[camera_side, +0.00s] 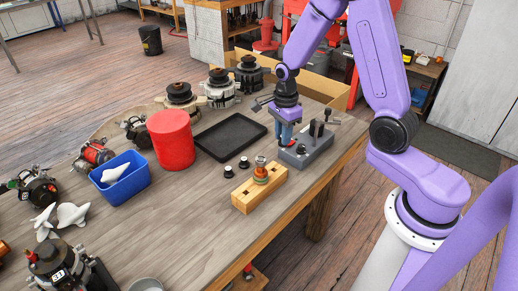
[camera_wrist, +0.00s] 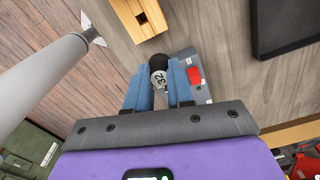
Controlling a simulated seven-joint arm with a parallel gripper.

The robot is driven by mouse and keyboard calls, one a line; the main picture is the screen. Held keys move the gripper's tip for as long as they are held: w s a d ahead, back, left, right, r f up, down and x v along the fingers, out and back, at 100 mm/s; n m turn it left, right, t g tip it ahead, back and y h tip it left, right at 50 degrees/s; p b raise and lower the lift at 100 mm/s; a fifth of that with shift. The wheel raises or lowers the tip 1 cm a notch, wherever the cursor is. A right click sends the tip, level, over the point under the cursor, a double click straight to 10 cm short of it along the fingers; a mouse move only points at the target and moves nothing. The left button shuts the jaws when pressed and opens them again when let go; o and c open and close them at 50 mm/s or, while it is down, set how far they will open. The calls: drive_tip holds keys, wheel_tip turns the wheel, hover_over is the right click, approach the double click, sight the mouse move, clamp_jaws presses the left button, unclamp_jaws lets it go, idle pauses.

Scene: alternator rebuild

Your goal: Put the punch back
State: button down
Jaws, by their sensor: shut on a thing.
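My gripper (camera_side: 285,134) has blue fingers and points down at the left end of a grey block (camera_side: 308,155) near the table's right edge. In the wrist view, the fingers (camera_wrist: 159,68) are closed around a piece with a black round top and a pale face marked "32" (camera_wrist: 159,77), which appears to be the punch. Its lower end is hidden, so I cannot tell whether it is seated in the block or above it. The grey block (camera_wrist: 205,92) shows beside the right finger, with a red patch. Dark-topped upright pieces (camera_side: 316,129) stand on the block.
A black tray (camera_side: 231,137), red cylinder (camera_side: 171,140) and blue bin (camera_side: 121,184) lie to the left.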

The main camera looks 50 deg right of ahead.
drive_tip(key=w+f, duration=0.2)
drive_tip(key=w, duration=0.1)
drive_tip(key=w+f, duration=0.3)
drive_tip(key=w, duration=0.1)
drive_tip(key=w+d+f, duration=0.1)
drive_tip(key=w+f, duration=0.2)
drive_tip(key=shift+w+f, duration=0.15)
drive_tip(key=shift+w, duration=0.1)
drive_tip(key=shift+w+f, duration=0.1)
drive_tip(key=shift+f, duration=1.5)
drive_tip(key=shift+f, duration=0.1)
drive_tip(key=c, duration=1)
unclamp_jaws()
